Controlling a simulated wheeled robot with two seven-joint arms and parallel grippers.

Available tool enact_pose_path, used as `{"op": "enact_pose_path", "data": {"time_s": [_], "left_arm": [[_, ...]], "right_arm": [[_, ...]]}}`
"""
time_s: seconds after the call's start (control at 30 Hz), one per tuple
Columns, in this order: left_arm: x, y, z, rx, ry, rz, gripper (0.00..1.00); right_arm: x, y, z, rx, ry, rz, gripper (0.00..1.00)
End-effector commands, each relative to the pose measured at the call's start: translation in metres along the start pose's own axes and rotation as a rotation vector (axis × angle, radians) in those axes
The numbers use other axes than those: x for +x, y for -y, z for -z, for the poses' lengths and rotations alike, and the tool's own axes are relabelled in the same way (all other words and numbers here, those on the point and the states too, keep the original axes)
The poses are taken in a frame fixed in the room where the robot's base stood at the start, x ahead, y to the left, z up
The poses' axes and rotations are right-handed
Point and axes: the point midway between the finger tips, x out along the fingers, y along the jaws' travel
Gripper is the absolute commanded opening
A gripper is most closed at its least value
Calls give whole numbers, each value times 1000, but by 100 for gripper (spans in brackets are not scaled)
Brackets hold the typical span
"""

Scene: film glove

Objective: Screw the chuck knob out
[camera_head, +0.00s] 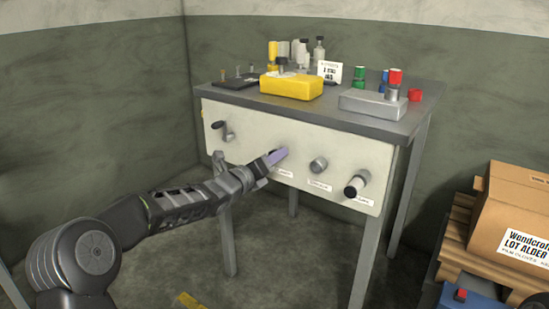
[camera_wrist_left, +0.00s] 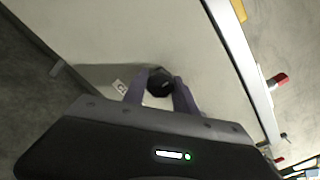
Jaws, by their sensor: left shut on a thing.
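The cream front panel (camera_head: 320,150) of a workbench carries several knobs and handles above small white labels, whose words are too small to read. My left gripper (camera_head: 276,157) is at the panel, left of its middle. In the left wrist view, its two purple fingers (camera_wrist_left: 160,90) are shut on a dark round knob (camera_wrist_left: 160,81), one on each side. In the head view this knob is hidden by the fingers. I cannot read whether its label says chuck. A grey round knob (camera_head: 318,166) sticks out to the right of the gripper. My right gripper is not in view.
A black crank handle (camera_head: 219,127) is at the panel's left end and a white-tipped handle (camera_head: 354,187) at its right. The grey bench top (camera_head: 375,125) holds a yellow box (camera_head: 291,86), bottles and a grey block. Cartons stand at right.

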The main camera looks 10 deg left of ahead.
Motion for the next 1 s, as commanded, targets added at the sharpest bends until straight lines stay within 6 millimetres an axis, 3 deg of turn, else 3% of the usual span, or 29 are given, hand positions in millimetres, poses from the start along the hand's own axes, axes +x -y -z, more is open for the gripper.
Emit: {"op": "enact_pose_path", "data": {"time_s": [0.23,0.67,1.0], "left_arm": [[0,0,0,0,0,0,0],[0,0,0,-40,0,0,0],[0,0,0,-228,1,-1,0]], "right_arm": [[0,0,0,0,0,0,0],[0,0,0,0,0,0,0],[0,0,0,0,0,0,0]]}}
